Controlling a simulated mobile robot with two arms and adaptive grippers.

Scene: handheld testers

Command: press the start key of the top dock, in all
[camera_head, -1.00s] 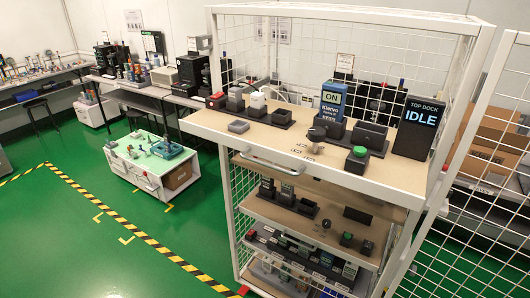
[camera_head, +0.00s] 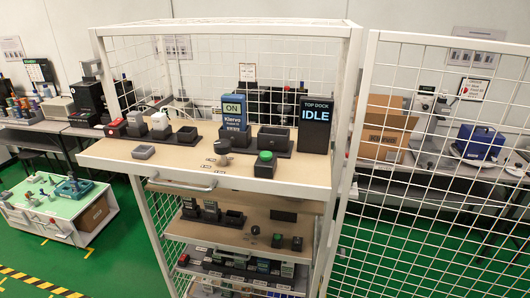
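The top dock is on the upper shelf (camera_head: 205,170) of a white wire-mesh rack. Its dark display (camera_head: 314,124) reads "TOP DOCK IDLE". A black box with a round green key (camera_head: 265,156) stands at the shelf's front right. A handheld tester (camera_head: 234,112) with a screen reading "ON" and "Klervo" sits upright in a dock slot; the slot (camera_head: 274,139) to its right looks empty. Neither of my grippers is in view.
Smaller testers and an empty holder (camera_head: 187,135) stand at the shelf's left, with a grey block (camera_head: 144,152) in front. A lower shelf (camera_head: 215,230) has similar gear. A mesh door panel (camera_head: 430,190) stands to the right. Green floor is open at lower left.

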